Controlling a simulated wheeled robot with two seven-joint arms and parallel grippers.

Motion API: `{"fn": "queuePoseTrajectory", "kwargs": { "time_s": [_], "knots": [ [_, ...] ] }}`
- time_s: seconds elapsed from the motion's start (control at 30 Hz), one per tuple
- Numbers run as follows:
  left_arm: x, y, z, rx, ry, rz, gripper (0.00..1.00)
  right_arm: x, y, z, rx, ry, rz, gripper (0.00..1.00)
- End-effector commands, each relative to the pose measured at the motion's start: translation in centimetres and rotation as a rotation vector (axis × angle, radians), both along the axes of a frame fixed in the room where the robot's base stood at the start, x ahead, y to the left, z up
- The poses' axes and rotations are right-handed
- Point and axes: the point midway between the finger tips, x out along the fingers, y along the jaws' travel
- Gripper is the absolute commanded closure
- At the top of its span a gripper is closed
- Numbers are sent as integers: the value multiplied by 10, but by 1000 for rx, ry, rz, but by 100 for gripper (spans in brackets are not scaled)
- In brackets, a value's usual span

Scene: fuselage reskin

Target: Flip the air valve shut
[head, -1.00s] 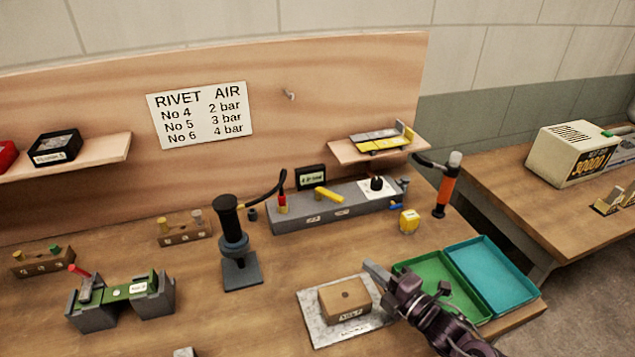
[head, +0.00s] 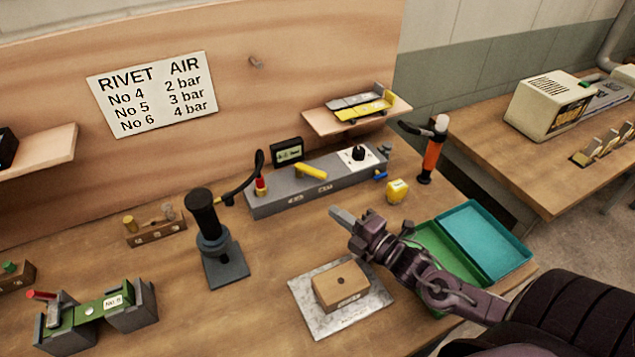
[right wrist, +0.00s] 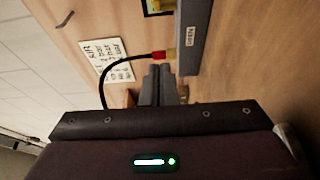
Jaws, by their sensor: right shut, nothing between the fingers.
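The grey air panel (head: 285,198) lies along the back of the bench against the wood board. On it sit a yellow lever (head: 311,171), a black knob on a white dial (head: 358,153) and a red fitting (head: 260,186) with a black hose. My right gripper (head: 338,213) is shut and empty, in front of the panel and apart from it. The yellow lever is not seen there. My left gripper is out of view.
A wooden block (head: 340,286) on a metal plate (head: 306,318) lies below my right arm. Green (head: 425,238) and teal (head: 487,240) trays are at right. A black tool stand (head: 226,272) stands left of the panel. A yellow item (head: 397,191) sits near its right end.

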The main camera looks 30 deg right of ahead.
Motion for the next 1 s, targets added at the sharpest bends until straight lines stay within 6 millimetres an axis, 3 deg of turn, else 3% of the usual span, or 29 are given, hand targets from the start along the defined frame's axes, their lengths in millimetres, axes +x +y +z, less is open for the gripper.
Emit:
{"fn": "queuePoseTrajectory", "kwargs": {
  "time_s": [0.6,0.8,1.0],
  "knots": [
    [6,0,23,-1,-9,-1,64,95,28,4,2,-4,0,100],
    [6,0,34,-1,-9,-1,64,107,1,3,-1,0,-1,100],
    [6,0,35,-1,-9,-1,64,111,-7,1,0,0,1,100]
  ]
}}
